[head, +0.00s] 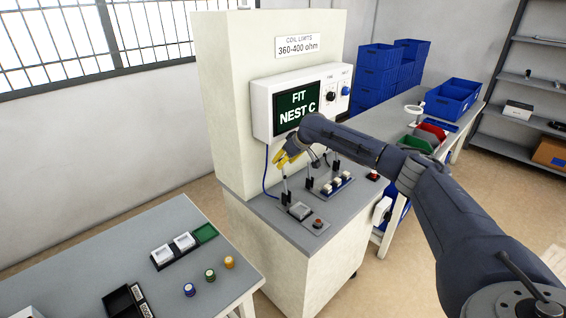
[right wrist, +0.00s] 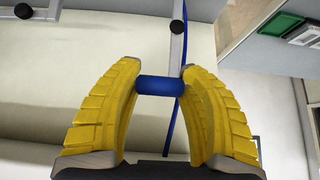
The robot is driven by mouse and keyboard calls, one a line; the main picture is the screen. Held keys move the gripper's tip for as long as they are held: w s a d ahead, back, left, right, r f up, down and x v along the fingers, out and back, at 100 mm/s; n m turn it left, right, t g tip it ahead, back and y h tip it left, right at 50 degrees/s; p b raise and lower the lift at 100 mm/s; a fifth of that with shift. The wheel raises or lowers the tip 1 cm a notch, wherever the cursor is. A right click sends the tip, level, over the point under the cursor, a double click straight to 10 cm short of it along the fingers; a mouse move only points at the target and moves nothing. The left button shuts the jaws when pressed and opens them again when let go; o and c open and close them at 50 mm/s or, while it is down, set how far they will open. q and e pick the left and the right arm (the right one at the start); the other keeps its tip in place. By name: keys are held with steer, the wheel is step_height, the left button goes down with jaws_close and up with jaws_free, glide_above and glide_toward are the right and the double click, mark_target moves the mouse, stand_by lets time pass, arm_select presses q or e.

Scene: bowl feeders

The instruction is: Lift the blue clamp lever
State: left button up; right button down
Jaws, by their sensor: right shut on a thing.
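The blue clamp lever (right wrist: 161,86) shows in the right wrist view as a short blue handle lying crosswise between my yellow fingers. A grey metal arm (right wrist: 177,45) runs up from its right part. My right gripper (right wrist: 160,76) is shut on the handle, with one finger at each end. In the head view my right gripper (head: 288,157) is above the front-left fixture of the test station and hides the blue handle. A metal clamp post (head: 285,186) stands under it. My left gripper is not in view.
The station's screen (head: 298,106) reads "FIT NEST C". Other clamp posts (head: 309,178) stand just right of my gripper. A blue cable (head: 265,170) hangs close on the left. The near-left table (head: 90,255) holds trays and small coloured parts. Blue bins (head: 378,75) stand behind.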

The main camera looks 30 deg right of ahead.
steer(key=shift+w+r, duration=0.3)
steer(key=shift+r, duration=0.2)
steer(key=c, duration=1.1)
jaws_free()
steer(key=o, duration=0.4)
steer(key=shift+a+f, duration=0.1)
steer(key=shift+f, duration=0.2)
steer(key=shift+s, duration=0.1)
steer(key=v, duration=1.2)
